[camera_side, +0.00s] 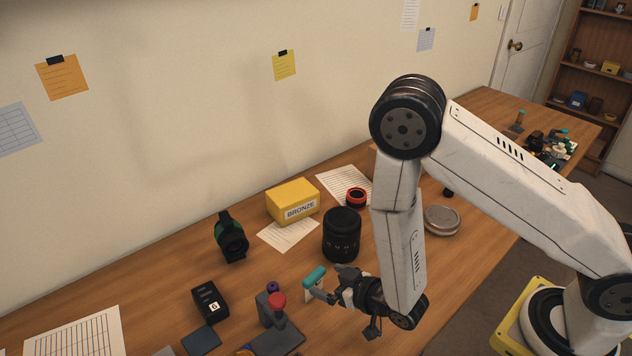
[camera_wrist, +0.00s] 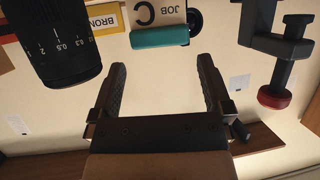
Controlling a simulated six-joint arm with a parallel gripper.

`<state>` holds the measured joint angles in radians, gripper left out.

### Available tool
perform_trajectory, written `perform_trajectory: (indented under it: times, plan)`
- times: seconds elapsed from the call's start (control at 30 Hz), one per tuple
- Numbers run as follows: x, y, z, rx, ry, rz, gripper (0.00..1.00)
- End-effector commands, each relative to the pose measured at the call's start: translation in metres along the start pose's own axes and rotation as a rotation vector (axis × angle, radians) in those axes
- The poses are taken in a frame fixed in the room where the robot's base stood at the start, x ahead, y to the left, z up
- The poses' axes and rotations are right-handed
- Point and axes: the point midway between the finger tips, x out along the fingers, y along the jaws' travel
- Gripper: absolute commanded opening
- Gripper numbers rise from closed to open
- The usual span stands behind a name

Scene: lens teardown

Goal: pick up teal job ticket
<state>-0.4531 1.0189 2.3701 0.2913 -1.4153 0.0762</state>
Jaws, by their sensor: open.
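The teal job ticket (camera_side: 314,276) is a pale card with a thick teal edge, standing in front of my gripper in the side view. In the wrist view the teal edge (camera_wrist: 160,37) and the card marked "JOB C" (camera_wrist: 155,13) appear upside down. My gripper (camera_side: 332,284) is open and low over the table, with its fingers pointing left toward the ticket. In the wrist view the fingers (camera_wrist: 162,66) are spread and empty, and the teal edge lies just beyond the tips, roughly centred between them. The card's lower part is partly hidden by my gripper in the side view.
A black lens (camera_side: 341,235) stands behind my gripper. A clamp with a red knob (camera_side: 277,301) is close to the ticket's left. A yellow BRONZE box (camera_side: 293,202), a black box (camera_side: 210,302) and a green-black device (camera_side: 231,238) stand farther off. Bare table lies in front.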

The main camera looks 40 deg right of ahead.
Motion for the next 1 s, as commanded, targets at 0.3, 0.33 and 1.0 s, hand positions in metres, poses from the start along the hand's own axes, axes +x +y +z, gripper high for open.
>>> perform_trajectory:
  times: [0.3, 0.33, 1.0]
  plan:
    - [0.029, 0.0, 0.0, 0.0, -0.002, 0.0, 1.0]
    - [0.03, 0.0, 0.0, 0.0, -0.002, 0.0, 1.0]
    - [0.032, 0.0, 0.0, 0.0, -0.002, 0.0, 0.59]
